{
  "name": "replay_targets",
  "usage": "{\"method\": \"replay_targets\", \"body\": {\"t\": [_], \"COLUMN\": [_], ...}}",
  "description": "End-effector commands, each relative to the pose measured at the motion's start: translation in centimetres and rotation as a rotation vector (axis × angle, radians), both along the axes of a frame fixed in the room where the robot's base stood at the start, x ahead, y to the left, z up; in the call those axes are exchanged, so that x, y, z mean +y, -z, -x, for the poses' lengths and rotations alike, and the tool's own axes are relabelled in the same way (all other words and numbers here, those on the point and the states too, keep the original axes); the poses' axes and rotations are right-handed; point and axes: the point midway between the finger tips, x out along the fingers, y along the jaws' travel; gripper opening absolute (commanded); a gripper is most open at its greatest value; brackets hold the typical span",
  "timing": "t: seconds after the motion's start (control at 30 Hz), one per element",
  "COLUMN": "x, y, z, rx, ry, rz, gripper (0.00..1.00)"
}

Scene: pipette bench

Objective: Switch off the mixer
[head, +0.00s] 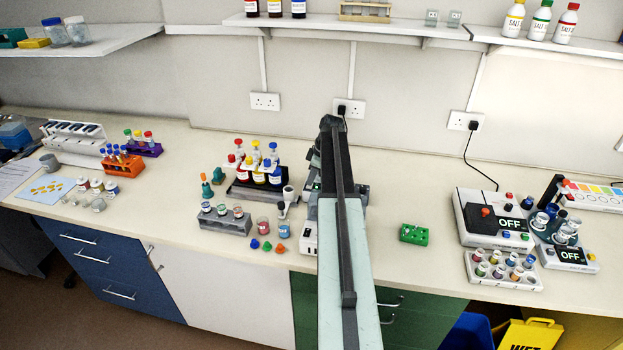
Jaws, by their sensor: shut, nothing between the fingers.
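Two white bench units stand at the right end of the bench, each with a dark display reading OFF. One unit (478,237) has a black square top with a red knob. The other unit (584,262) carries several tubes with blue and white caps. I cannot tell from this view which of them is the mixer. A partly hidden white and dark device (309,237) stands behind my arm at the centre. My arm reaches from the bottom edge up over the bench, and I cannot make out my gripper's fingers.
A tube rack (504,270) sits at the bench front, close before the OFF units. A green block (414,234) lies right of my arm. Bottles, racks and small caps crowd the bench left of my arm. The bench between the green block and the units is clear.

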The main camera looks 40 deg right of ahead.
Motion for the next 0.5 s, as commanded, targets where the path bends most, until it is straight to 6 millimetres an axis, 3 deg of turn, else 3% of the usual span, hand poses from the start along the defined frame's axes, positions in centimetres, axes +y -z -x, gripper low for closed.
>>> {"method": "replay_targets", "body": {"t": [0.27,0.5], "x": [0.6,-0.2], "y": [-5.0,-10.4], "z": [-0.1,1.5], "rx": [0.001,0.001], "ry": [-0.003,-0.001], "rz": [0.000,0.001], "gripper": [0.00,0.00]}}
